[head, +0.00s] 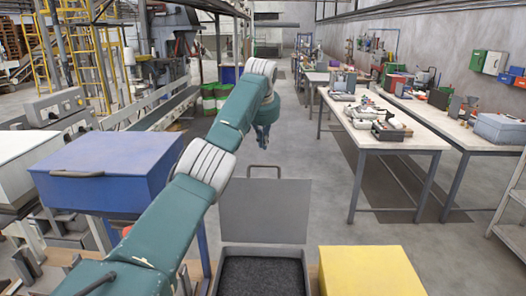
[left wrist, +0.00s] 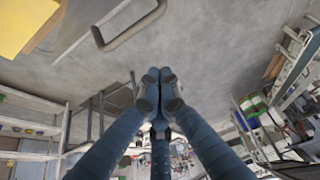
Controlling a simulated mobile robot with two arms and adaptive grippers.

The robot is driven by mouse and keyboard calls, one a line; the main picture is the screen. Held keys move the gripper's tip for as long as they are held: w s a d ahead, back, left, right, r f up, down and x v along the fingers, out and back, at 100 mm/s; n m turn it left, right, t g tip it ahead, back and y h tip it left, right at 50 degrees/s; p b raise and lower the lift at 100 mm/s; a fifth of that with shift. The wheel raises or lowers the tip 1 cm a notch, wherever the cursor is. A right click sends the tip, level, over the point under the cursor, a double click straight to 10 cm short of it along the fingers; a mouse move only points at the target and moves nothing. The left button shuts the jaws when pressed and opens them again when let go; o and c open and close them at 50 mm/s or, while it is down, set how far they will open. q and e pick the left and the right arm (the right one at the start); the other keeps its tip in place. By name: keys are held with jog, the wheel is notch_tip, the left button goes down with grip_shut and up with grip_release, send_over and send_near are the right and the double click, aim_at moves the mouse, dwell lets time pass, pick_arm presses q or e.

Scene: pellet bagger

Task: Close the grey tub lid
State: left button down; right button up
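The grey tub (head: 228,250) stands at the bottom centre of the head view, holding dark pellets. Its grey lid (head: 264,212) stands open, upright at the tub's far side, with a bar handle (head: 264,167) along its top edge. My left gripper (head: 263,144) is just beyond and above the handle, apart from it. In the left wrist view, the fingertips of my left gripper (left wrist: 159,76) are together with nothing seen between them. The lid handle (left wrist: 133,32) shows above them there, clear of the fingers. My right gripper is not in view.
A yellow box (head: 370,272) sits right of the tub. Workbenches (head: 385,130) with tools stand at the right. The floor beyond the lid is clear.

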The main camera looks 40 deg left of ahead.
pick_arm(q)
jog(key=f+p, duration=0.1)
jog(key=s+f, duration=0.1)
jog(key=f, duration=0.1)
jog(key=d+f+p, duration=0.1)
jog(key=shift+s+f+p, duration=0.2)
jog(key=shift+f+p, duration=0.05)
jog(key=shift+p, duration=0.05)
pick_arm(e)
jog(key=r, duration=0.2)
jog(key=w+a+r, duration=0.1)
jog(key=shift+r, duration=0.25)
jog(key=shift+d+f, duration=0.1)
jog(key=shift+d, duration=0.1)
